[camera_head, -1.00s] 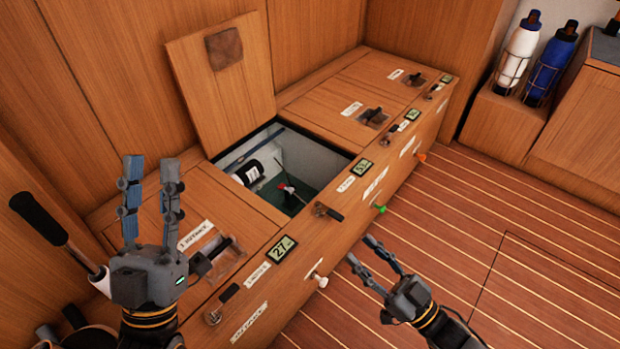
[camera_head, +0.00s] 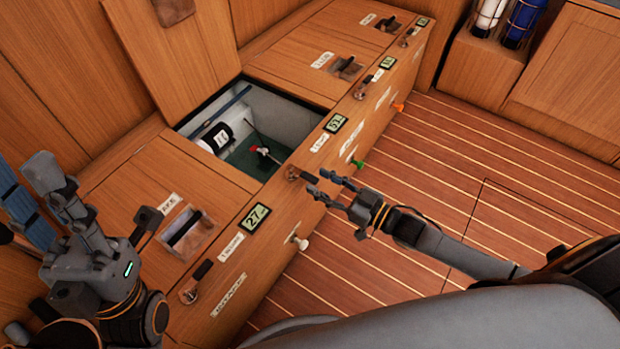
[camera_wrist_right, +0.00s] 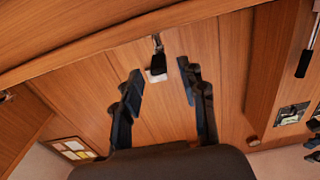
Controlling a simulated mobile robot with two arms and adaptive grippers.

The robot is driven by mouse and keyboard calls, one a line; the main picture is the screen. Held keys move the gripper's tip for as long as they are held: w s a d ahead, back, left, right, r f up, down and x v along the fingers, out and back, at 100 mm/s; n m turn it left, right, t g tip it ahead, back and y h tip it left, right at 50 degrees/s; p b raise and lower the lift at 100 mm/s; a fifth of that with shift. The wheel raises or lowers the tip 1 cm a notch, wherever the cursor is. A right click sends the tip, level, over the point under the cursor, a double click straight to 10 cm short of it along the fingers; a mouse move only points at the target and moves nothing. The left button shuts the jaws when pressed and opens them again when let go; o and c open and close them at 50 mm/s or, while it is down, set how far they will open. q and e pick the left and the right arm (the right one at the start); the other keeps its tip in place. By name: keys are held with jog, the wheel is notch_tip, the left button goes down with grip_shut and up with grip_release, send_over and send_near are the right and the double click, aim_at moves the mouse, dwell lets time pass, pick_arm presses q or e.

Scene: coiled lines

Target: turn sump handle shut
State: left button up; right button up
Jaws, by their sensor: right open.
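Small black-gripped levers on metal pivots line the front edge of the wooden bench; the labels are too small to read surely, so I cannot confirm which is the sump handle. The lever (camera_head: 305,177) in front of the open compartment (camera_head: 270,165) lies along the edge. My right gripper (camera_head: 316,182) is open, its fingertips just right of that lever's black grip; contact cannot be told. In the right wrist view a small black handle (camera_wrist_right: 158,58) shows beyond and between the open fingers (camera_wrist_right: 157,88). My left gripper (camera_head: 42,195) is raised over the bench's left end, fingers apart and empty.
Another lever (camera_head: 201,270) is nearer, beside a display reading 27 (camera_head: 254,217). White (camera_head: 299,242), green (camera_head: 358,163) and orange (camera_head: 398,106) knobs stick out of the bench front. The raised hatch lid (camera_head: 190,50) stands behind the compartment. The striped floor (camera_head: 470,170) is clear.

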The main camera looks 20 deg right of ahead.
aim_at(302, 173)
jog(key=shift+b+x, duration=0.35)
jog(key=shift+x, duration=1.65)
grip_shut()
